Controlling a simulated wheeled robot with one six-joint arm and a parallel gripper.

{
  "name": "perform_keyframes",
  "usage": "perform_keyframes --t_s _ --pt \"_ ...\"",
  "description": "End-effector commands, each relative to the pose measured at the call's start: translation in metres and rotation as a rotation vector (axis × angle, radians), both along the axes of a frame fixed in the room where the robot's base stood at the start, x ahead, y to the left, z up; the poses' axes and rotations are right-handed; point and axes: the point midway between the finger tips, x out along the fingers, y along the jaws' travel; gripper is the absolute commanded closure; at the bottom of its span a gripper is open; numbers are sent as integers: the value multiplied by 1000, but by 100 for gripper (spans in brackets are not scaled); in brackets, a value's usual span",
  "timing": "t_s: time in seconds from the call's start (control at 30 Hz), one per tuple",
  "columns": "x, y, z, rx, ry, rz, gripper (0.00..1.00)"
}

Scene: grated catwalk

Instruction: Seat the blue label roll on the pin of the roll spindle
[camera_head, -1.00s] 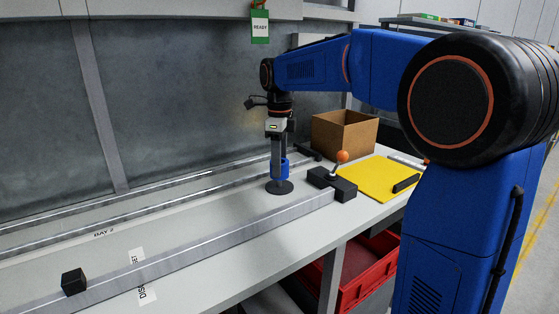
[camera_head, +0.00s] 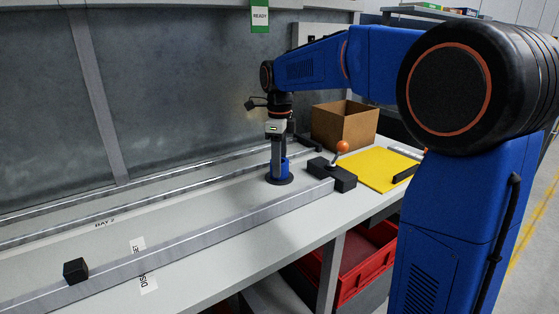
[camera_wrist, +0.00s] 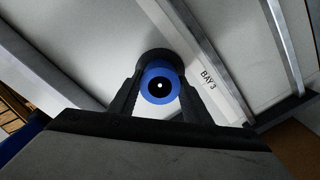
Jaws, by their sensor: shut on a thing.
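The blue label roll (camera_head: 284,168) is between the fingers of my gripper (camera_head: 279,160), which is shut on it. In the head view the roll is low, at or just above the dark round base (camera_head: 272,181) of the roll spindle. In the wrist view the roll (camera_wrist: 160,100) shows as a blue ring between the fingertips (camera_wrist: 161,86). A small pale spot, apparently the pin tip (camera_wrist: 160,85), shows near the middle of its dark hole. The dark base (camera_wrist: 152,54) shows behind the roll. I cannot tell whether the roll touches the base.
A black block with an orange-knobbed lever (camera_head: 342,147) stands close right of the spindle. Beyond are a cardboard box (camera_head: 345,126) and a yellow mat (camera_head: 375,168). A metal rail (camera_head: 200,237) runs in front. A black cube (camera_head: 75,271) sits at left.

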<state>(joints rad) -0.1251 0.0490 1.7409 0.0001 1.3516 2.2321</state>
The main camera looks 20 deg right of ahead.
Motion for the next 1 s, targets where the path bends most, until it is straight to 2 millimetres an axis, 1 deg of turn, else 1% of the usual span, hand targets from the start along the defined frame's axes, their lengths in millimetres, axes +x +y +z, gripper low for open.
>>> perform_keyframes --t_s 0.47,0.5,0.57,0.6,0.77,0.8,0.87,1.0 --pt "0 0 -1 0 0 0 79" --pt "0 0 -1 0 0 0 51" --pt "0 0 -1 0 0 0 37" --pt "0 0 -1 0 0 0 34" --pt "0 0 -1 0 0 0 34" --pt "0 0 -1 0 0 0 32" --pt "0 0 -1 0 0 0 19" --pt "0 0 -1 0 0 0 19"
